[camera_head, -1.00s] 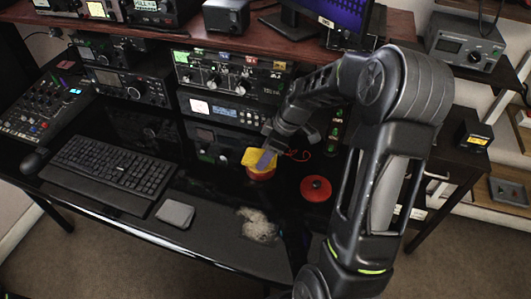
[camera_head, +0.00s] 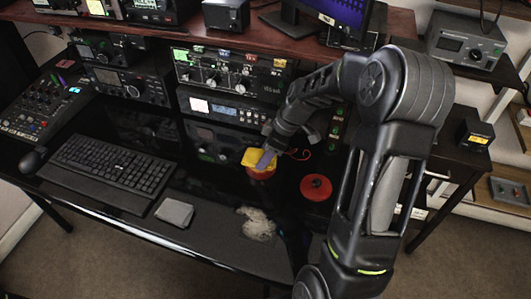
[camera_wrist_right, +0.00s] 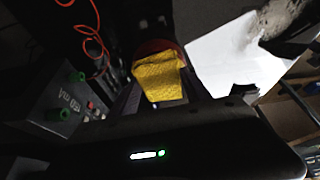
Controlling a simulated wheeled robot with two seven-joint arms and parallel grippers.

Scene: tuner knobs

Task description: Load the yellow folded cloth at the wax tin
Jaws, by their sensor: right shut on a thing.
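The yellow folded cloth (camera_head: 251,156) is held between the fingers of my right gripper (camera_head: 265,160), which is shut on it. The cloth also shows in the right wrist view (camera_wrist_right: 160,78), hanging between the dark fingers. The open wax tin (camera_head: 262,174), red and round, is directly below the cloth on the black desk. Part of its red rim shows behind the cloth in the right wrist view (camera_wrist_right: 153,46). The cloth overlaps the tin in both views; I cannot tell whether they touch. My left gripper is not in view.
A round red lid (camera_head: 316,188) with a dark knob lies to the right of the tin. A crumpled beige cloth (camera_head: 257,225) and a grey folded pad (camera_head: 175,213) lie nearer the front edge. A keyboard (camera_head: 112,168) is at left; radio units (camera_head: 232,75) stand behind.

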